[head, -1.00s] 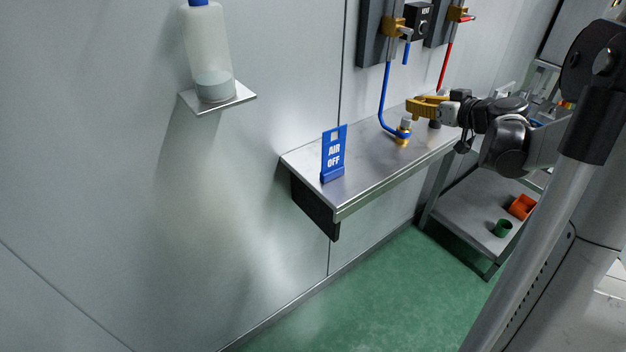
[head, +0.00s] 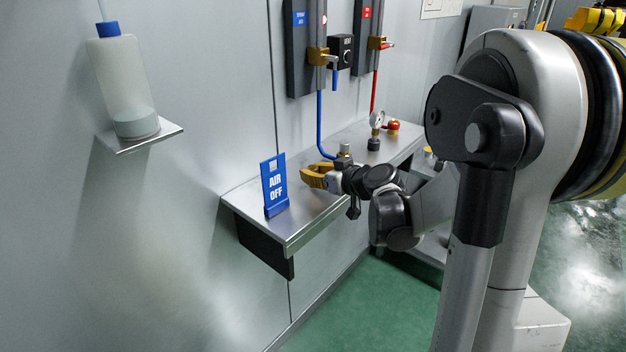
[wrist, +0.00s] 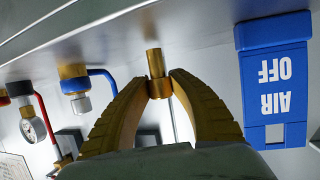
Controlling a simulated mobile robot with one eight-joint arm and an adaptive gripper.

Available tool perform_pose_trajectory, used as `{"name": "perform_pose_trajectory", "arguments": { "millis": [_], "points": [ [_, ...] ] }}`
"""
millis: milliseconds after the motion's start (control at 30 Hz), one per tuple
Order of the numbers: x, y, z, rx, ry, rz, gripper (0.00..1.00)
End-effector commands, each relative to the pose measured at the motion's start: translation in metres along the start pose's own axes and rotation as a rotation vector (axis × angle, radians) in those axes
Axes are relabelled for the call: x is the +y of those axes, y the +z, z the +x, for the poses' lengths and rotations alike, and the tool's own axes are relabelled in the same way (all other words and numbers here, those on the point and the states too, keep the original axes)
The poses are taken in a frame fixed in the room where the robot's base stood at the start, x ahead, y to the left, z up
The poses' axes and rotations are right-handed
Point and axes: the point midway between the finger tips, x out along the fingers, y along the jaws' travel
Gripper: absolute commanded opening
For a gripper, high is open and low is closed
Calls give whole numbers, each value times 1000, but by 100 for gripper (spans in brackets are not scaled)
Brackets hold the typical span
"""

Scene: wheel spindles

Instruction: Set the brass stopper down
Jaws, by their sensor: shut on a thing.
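My gripper (wrist: 158,85) is shut on the brass stopper (wrist: 155,64), a small stepped brass cylinder between the yellow fingertips in the wrist view. In the head view my gripper (head: 314,177) is over the metal shelf (head: 308,222), just right of the blue AIR OFF sign (head: 274,186). The stopper cannot be made out there. Whether it touches the shelf is unclear. The sign also stands beside my gripper in the wrist view (wrist: 276,80), at right.
A brass fitting (head: 345,150) on the blue line stands behind my gripper. A gauge (head: 376,120) and a red-topped fitting (head: 392,127) are farther along the shelf. A bottle (head: 123,80) sits on a small wall bracket at left. The shelf front near the sign is bare.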

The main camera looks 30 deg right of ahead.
Motion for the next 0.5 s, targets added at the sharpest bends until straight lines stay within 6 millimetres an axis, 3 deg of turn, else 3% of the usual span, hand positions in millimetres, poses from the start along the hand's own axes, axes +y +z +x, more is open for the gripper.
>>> {"name": "perform_pose_trajectory", "arguments": {
  "millis": [33,367,400,467,500],
  "points": [
    [0,7,3,0,0,0,0],
    [0,8,3,0,0,0,0],
    [0,9,3,0,0,0,28],
    [0,8,3,0,0,0,45],
    [0,8,3,0,0,0,45]
  ]
}}
